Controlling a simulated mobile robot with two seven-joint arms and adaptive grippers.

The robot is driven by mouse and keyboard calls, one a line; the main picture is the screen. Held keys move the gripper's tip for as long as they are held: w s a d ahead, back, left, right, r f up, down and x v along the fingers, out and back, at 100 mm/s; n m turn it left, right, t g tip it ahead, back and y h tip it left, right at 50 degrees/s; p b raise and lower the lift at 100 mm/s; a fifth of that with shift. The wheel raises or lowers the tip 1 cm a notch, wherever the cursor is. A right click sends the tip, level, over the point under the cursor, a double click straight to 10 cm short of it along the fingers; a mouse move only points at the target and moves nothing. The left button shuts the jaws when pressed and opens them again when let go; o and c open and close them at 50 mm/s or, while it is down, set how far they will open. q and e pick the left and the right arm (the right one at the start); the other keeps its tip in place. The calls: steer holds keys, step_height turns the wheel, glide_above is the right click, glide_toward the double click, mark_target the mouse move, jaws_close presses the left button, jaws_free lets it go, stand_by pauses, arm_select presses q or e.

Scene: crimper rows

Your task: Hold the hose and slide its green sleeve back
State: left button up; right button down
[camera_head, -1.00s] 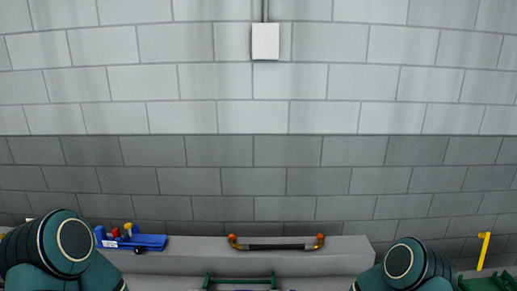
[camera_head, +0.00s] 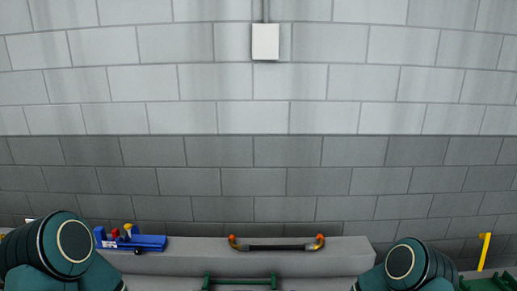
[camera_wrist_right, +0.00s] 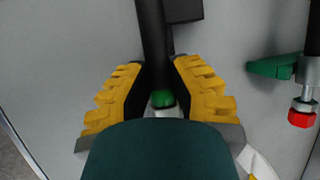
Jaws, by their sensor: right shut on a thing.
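In the right wrist view a black hose (camera_wrist_right: 152,40) runs down from the top edge between the yellow ridged fingers of my right gripper (camera_wrist_right: 159,68). The fingers are closed in on the hose from both sides. A green sleeve (camera_wrist_right: 163,98) shows around it just below the fingertips, with a pale band under it. My dark green gripper body hides what lies further down. The head view shows neither this hose nor its sleeve. My left gripper is in no view.
In the right wrist view a second black part with a green piece (camera_wrist_right: 272,67) and a red end (camera_wrist_right: 301,119) stands at the right. In the head view a grey ledge (camera_head: 200,262) carries a blue tool (camera_head: 148,242) and a dark bar with orange ends (camera_head: 280,247). A green rack (camera_head: 240,281) stands in front.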

steer(key=shift+s+f+b, duration=0.25)
steer(key=shift+f+b, duration=0.15)
steer(key=shift+f, duration=0.15)
stand_by(0.9)
steer(key=c, duration=0.7)
jaws_free()
steer(key=shift+c, duration=0.2)
steer(key=shift+w+r, duration=0.1)
steer(key=shift+w, duration=0.05)
steer(key=o, duration=0.7)
steer(key=shift+w, duration=0.1)
steer(key=shift+c, duration=0.2)
steer(key=shift+r, duration=0.1)
